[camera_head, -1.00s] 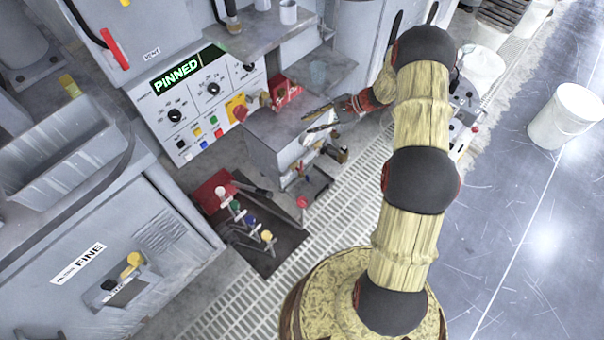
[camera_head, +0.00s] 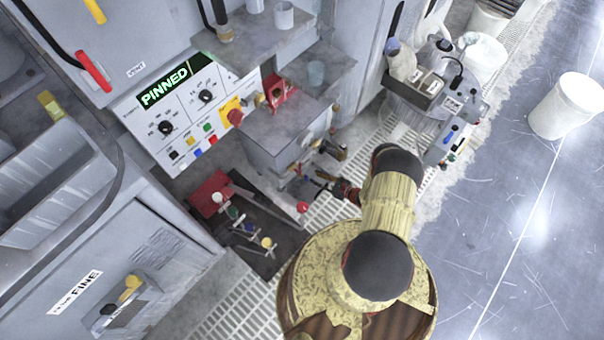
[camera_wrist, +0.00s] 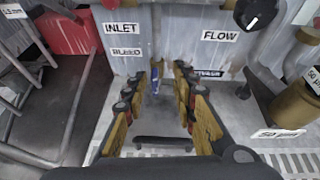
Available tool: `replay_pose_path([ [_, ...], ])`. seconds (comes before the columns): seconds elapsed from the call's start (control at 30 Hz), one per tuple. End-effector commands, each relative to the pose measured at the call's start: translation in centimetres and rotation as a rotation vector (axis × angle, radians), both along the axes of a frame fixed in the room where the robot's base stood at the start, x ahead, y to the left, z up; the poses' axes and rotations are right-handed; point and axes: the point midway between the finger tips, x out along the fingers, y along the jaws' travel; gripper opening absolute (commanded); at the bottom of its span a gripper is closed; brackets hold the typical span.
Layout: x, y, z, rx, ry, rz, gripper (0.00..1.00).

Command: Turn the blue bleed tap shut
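The blue bleed tap (camera_wrist: 155,81) shows small in the wrist view, on the grey panel below the BLEED label (camera_wrist: 126,52). My gripper (camera_wrist: 164,80) is open, its two fingers reaching towards the panel with a gap between them. The blue tap appears near the left fingertip, inside the gap. I cannot tell whether a finger touches it. In the head view, my gripper (camera_head: 322,181) is low beside the grey cabinet (camera_head: 285,140), and the blue tap is too small to make out there.
A dark knob (camera_wrist: 257,12) and a brass cylinder (camera_wrist: 298,103) stand to the right. A red-knobbed post (camera_head: 302,207) and a dark tray (camera_head: 262,252) with coloured-top handles are left of my gripper.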

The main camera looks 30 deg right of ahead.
Motion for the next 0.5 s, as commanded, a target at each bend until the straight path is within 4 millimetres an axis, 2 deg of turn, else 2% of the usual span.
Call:
replay_pose_path([
  [0.07,-1.4,0.3,-1.7,0.018,0.011,-0.044,0.27],
  [0.2,-2.4,0.6,-3.0,0.030,0.017,-0.080,0.27],
  [0.33,-1.6,1.0,-3.6,0.030,0.017,-0.081,0.27],
  [0.5,0.6,1.9,-4.7,0.031,0.019,-0.079,0.27],
])
